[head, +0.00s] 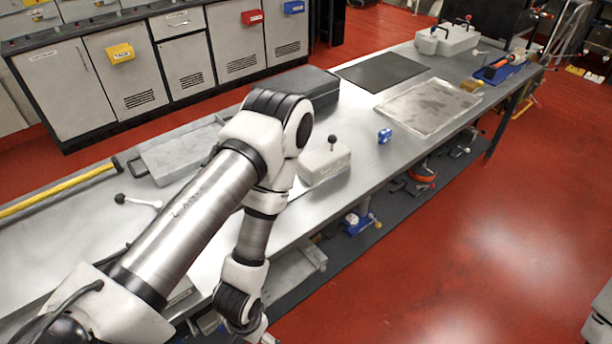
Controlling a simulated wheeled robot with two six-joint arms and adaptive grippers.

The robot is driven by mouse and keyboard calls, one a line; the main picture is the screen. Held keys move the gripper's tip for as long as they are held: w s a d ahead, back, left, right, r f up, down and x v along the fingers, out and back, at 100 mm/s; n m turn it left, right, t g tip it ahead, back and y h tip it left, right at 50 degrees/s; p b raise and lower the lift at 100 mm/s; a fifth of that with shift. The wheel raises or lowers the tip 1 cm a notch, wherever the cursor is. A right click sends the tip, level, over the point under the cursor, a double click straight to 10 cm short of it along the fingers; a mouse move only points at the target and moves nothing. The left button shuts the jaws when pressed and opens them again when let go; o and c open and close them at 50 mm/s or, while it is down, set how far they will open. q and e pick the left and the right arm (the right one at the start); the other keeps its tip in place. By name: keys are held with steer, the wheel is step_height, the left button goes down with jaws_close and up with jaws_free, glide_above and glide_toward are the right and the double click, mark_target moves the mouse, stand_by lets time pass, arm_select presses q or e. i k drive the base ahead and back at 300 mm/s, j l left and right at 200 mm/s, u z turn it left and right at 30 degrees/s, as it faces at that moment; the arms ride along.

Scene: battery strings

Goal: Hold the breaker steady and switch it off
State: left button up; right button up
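A pale box with an upright black-knobbed lever (325,165) sits on the bench just right of my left arm and looks like a breaker. Its left side is close behind the arm in the picture. I cannot tell which is the task's breaker. My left arm reaches over the bench and bends down to the bottom edge. Neither gripper shows.
The metal bench (365,165) holds a dark case (318,88), a black mat (383,70), a shallow clear tray (428,107), a small blue item (384,136) and a grey flat case (180,150). Grey cabinets (130,70) stand behind. Red floor at right is open.

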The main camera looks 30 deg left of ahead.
mark_target(332, 139)
steer(key=i+u, duration=0.1)
steer(key=u, duration=0.9)
steer(key=i+l+u, duration=0.3)
steer(key=l+u, duration=0.3)
steer(key=i+l+u, duration=0.15)
steer(key=u, duration=0.15)
steer(key=i+l+u, duration=0.1)
steer(key=l+u, duration=0.2)
steer(key=l, duration=0.6)
steer(key=i+l, duration=0.1)
steer(key=l, duration=0.3)
steer(key=i+u, duration=0.05)
